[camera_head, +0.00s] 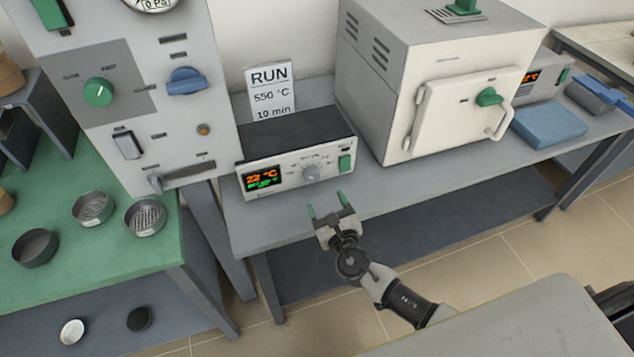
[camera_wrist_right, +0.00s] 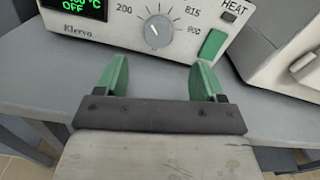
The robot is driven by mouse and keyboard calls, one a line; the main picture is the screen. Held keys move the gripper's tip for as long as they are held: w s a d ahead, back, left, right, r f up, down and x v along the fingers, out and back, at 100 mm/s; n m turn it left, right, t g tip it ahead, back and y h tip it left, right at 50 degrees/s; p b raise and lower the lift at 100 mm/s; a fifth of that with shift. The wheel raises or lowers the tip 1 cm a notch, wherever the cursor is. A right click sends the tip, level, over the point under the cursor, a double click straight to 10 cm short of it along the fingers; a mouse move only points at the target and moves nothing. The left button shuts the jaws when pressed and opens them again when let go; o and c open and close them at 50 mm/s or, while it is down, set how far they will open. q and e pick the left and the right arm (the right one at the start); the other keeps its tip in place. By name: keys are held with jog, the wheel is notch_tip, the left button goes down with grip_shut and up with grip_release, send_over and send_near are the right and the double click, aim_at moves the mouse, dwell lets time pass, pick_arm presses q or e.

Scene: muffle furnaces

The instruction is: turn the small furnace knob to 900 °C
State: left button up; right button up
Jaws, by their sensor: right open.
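The small furnace control box (camera_head: 300,158) stands on the grey bench with a lit display (camera_head: 264,179) reading 22 °C. Its round grey knob (camera_head: 311,173) is at the middle of the front panel. My right gripper (camera_head: 327,206) is open and empty in front of the panel, apart from the knob. Its green fingers (camera_wrist_right: 160,78) stand to either side below the knob. My left gripper is out of view.
A green HEAT switch (camera_head: 345,163) sits right of the knob. A white furnace (camera_head: 440,90) with a closed door stands to the right. A tall control cabinet (camera_head: 120,80) is at left. A sign (camera_head: 270,90) reads RUN 550 °C 10 min. The bench front is clear.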

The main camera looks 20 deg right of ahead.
aim_at(314, 179)
jog(key=w, duration=0.7)
jog(key=shift+a, duration=0.3)
jog(key=c, duration=0.9)
